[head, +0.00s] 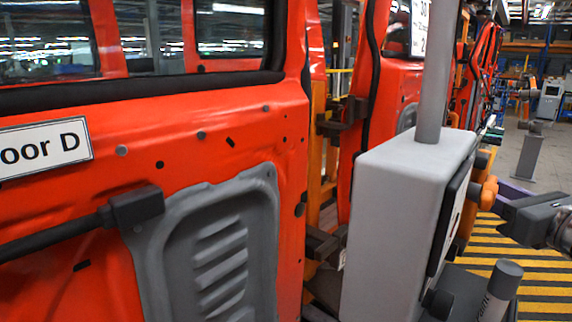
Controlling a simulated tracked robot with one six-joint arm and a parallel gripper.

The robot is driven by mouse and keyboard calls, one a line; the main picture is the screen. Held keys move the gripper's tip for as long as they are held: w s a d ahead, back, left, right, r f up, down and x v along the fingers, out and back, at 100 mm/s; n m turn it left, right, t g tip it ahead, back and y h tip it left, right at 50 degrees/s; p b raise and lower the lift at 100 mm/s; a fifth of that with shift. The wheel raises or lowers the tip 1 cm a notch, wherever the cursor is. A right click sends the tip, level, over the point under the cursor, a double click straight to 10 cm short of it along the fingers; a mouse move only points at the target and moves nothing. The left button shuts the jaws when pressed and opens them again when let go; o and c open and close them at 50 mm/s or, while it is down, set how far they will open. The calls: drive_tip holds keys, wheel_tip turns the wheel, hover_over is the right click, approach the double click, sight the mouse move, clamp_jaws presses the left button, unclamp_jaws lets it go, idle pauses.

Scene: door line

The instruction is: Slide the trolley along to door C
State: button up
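A grey box-shaped unit with an upright pole (405,195) stands at centre right, close in front of the red doors. It appears to be the trolley; its wheels and base are not clearly visible. An orange knob or handle (487,192) sticks out from its right side. My gripper (503,200), dark grey, comes in from the right edge with its tip end close to the orange knob. I cannot tell whether it touches the knob or whether its fingers are open. No door C label is readable here.
Another red door (395,85) stands beyond, partly behind the pole. Yellow-and-black striped floor (545,275) lies at lower right. A grey pedestal (530,155) stands farther back.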

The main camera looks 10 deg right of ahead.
drive_tip(key=shift+c, duration=0.4)
clamp_jaws()
drive_tip(key=shift+w, duration=0.15)
drive_tip(key=shift+d, duration=0.1)
